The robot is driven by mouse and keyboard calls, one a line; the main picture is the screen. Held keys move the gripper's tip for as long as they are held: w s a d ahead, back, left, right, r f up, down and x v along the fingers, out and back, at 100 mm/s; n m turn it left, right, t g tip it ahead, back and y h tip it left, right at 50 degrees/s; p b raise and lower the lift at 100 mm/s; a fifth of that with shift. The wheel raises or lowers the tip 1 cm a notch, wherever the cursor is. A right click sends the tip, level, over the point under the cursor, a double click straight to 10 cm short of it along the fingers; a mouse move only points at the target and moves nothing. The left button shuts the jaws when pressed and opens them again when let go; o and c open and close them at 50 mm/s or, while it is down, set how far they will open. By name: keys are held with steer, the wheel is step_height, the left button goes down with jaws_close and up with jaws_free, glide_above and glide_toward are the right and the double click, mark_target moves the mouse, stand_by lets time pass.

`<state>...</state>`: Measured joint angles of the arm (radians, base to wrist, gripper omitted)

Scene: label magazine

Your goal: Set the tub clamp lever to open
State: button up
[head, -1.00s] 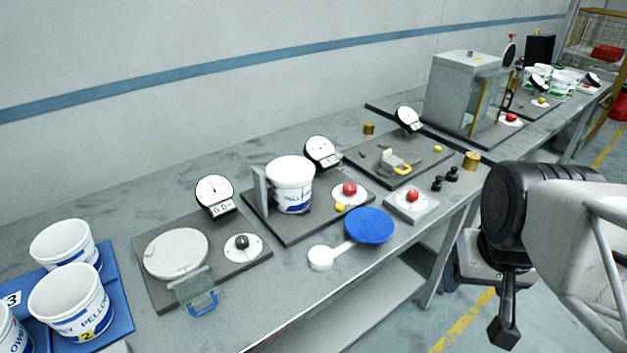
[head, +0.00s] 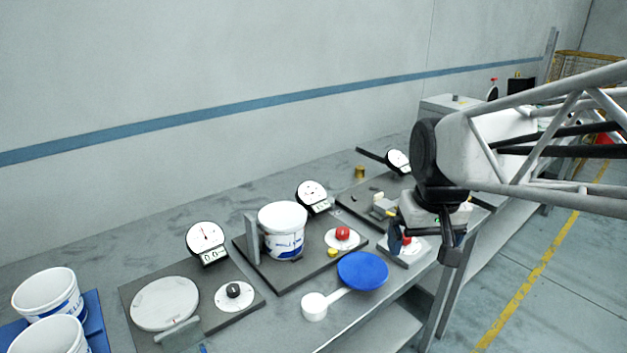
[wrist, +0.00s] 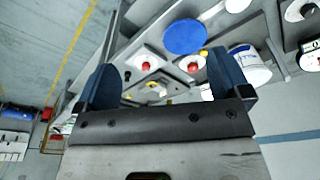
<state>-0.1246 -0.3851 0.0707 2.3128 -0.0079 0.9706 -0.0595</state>
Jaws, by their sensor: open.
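A white tub (head: 283,232) with blue print stands upright on a dark base plate, against a grey upright plate (head: 251,239). Beside it on the same base is a red knob (head: 342,233) on a white disc, with a small yellow button (head: 332,253) in front. No readable label tells which part is the tub clamp lever, or its setting. My gripper (head: 422,243) is open and empty, to the right of the tub, above the bench's front edge; it partly hides a small box with another red knob. The wrist view shows both blue fingers apart (wrist: 163,75), with the tub (wrist: 250,65) beyond the right one.
A blue disc (head: 362,271) joined to a white cup (head: 314,306) lies in front of the tub. At left are a round pan (head: 165,303), a black knob (head: 233,290) and a gauge (head: 206,241). White tubs stand on a blue tray (head: 94,318).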

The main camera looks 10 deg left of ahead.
steer(key=w+a+f+n+g, duration=0.1)
steer(key=w+a+f+n, duration=0.15)
steer(key=w+a, duration=1)
steer(key=w+a+f+n, duration=0.1)
steer(key=w+a+n, duration=0.2)
steer(key=w+a, duration=0.95)
steer(key=shift+n+g, duration=0.5)
steer(key=shift+n, duration=0.15)
steer(key=w+a+f, duration=0.1)
steer(key=w+a, duration=0.1)
steer(key=a, duration=0.1)
steer(key=w+a+f, duration=0.2)
steer(key=a, duration=0.2)
steer(key=w+a+f, duration=0.2)
steer(key=a, duration=0.1)
steer(key=shift+w+a+f, duration=0.2)
steer(key=shift+f, duration=0.05)
steer(key=shift+w+a+f, duration=0.1)
steer(key=shift+a, duration=0.2)
steer(key=shift+f, duration=0.2)
steer(key=shift+f, duration=3.75)
steer(key=c, duration=1.3)
